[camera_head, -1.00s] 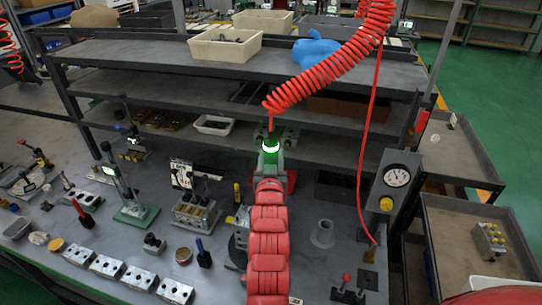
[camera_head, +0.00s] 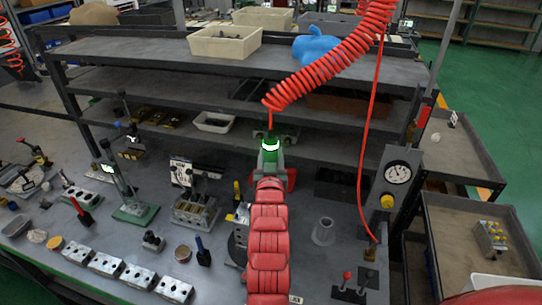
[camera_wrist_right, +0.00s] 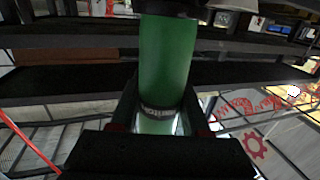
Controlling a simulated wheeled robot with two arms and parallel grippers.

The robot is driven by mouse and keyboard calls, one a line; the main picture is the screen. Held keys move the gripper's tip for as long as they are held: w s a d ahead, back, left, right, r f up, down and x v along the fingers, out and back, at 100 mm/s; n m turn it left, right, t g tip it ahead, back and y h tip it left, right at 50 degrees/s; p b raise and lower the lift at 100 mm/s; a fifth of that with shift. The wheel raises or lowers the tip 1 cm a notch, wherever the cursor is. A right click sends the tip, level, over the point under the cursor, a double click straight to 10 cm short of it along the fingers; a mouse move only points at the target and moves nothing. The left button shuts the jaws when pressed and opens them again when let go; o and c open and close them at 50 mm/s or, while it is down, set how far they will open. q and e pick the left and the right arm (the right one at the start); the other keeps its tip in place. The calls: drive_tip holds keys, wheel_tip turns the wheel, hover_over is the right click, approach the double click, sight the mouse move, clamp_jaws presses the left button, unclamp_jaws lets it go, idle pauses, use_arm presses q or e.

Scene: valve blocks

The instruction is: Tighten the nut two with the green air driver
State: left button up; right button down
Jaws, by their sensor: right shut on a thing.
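The green air driver (camera_head: 271,155) stands upright behind the bench middle, with a lit white-green ring near its top and a red coiled hose above it. My right gripper (camera_head: 271,172) is shut on the driver. In the right wrist view the driver's green body (camera_wrist_right: 168,65) rises between my fingers (camera_wrist_right: 160,118). The driver's lower end is hidden behind my right arm in the head view. I cannot pick out nut two; whatever lies under the driver is hidden. My left gripper is not in view.
A metal block with brassy parts (camera_head: 195,212) stands left of my arm. Several silver blocks (camera_head: 107,264) line the front edge. A grey flanged piece (camera_head: 324,232) and a gauge box (camera_head: 397,178) stand to the right. Shelves (camera_head: 150,85) rise behind; the red coiled hose (camera_head: 335,65) hangs above.

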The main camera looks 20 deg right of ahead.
drive_tip(key=shift+r+b, duration=0.15)
drive_tip(key=shift+b, duration=0.2)
idle(0.5)
drive_tip(key=shift+f+b, duration=1.55)
drive_tip(key=shift+f, duration=0.05)
drive_tip(key=shift+r+b, duration=0.1)
drive_tip(key=shift+b, duration=0.2)
idle(0.9)
drive_tip(key=shift+s+f+b, duration=0.1)
drive_tip(key=shift+f+b, duration=0.3)
drive_tip(key=shift+b, duration=0.45)
idle(1.2)
drive_tip(key=shift+f, duration=0.1)
idle(0.9)
drive_tip(key=shift+b, duration=0.3)
idle(1.0)
